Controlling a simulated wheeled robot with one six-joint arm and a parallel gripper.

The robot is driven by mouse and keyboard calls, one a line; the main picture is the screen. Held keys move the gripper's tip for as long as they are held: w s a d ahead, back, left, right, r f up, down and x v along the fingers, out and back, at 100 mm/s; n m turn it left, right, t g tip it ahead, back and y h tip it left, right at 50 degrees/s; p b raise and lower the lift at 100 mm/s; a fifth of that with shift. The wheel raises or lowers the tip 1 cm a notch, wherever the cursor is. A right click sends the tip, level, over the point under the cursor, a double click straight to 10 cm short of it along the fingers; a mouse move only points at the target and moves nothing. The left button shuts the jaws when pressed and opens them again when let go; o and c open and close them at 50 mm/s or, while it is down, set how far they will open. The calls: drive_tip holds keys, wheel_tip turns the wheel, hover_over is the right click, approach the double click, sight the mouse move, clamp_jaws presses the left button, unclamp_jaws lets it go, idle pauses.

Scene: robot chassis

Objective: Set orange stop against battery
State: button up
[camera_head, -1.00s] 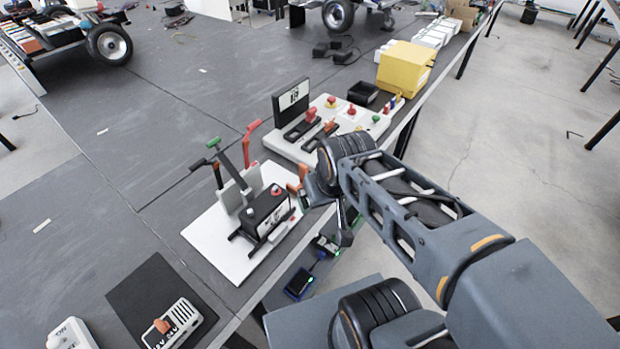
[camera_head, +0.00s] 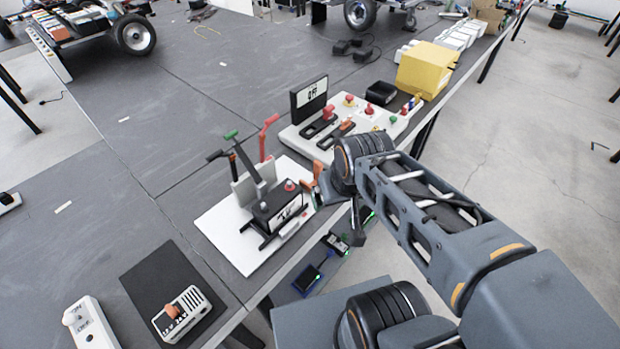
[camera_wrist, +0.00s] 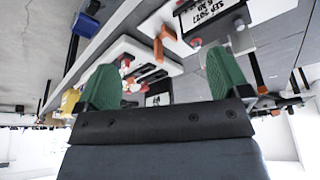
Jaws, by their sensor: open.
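The battery (camera_head: 276,206) is a black box with a white label and a red knob on top, on a white base plate (camera_head: 228,243). In the wrist view the battery (camera_wrist: 208,11) shows upside down at the top. The orange stop (camera_head: 317,172) is a small upright orange piece to the right of the battery, partly hidden by my gripper (camera_head: 340,203). In the wrist view the orange stop (camera_wrist: 159,48) appears beyond and between my green fingertips (camera_wrist: 160,68). My gripper is open, with nothing held between the fingers. Whether the stop touches the battery is unclear.
A lever frame with a green handle (camera_head: 231,134) and a red lever (camera_head: 266,135) rises behind the battery. A switch panel (camera_head: 300,139) stands beyond, with a yellow box (camera_head: 428,67) farther back. Small electronics (camera_head: 307,279) sit below the table edge.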

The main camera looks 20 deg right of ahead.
drive_tip(key=shift+c, duration=0.2)
drive_tip(key=shift+f, duration=0.2)
drive_tip(key=shift+c, duration=0.7)
drive_tip(key=shift+g, duration=0.8)
drive_tip(key=w+f, duration=0.3)
drive_tip(key=shift+d+b, duration=0.35)
drive_tip(key=shift+b, duration=0.05)
drive_tip(key=c, duration=0.5)
drive_tip(key=w+f, duration=0.1)
drive_tip(key=w, duration=0.4)
drive_tip(key=w+d+f+n+g+b, duration=0.1)
drive_tip(key=w, duration=0.4)
drive_tip(key=w+d+n+g, duration=0.1)
drive_tip(key=w, duration=0.5)
drive_tip(key=shift+f, duration=0.4)
drive_tip(key=shift+c, duration=1.4)
drive_tip(key=n, duration=0.4)
approach(318, 162)
drive_tip(key=shift+n, duration=0.3)
wheel_tip(318, 162, down, 11)
drive_tip(key=shift+r, duration=0.2)
clamp_jaws()
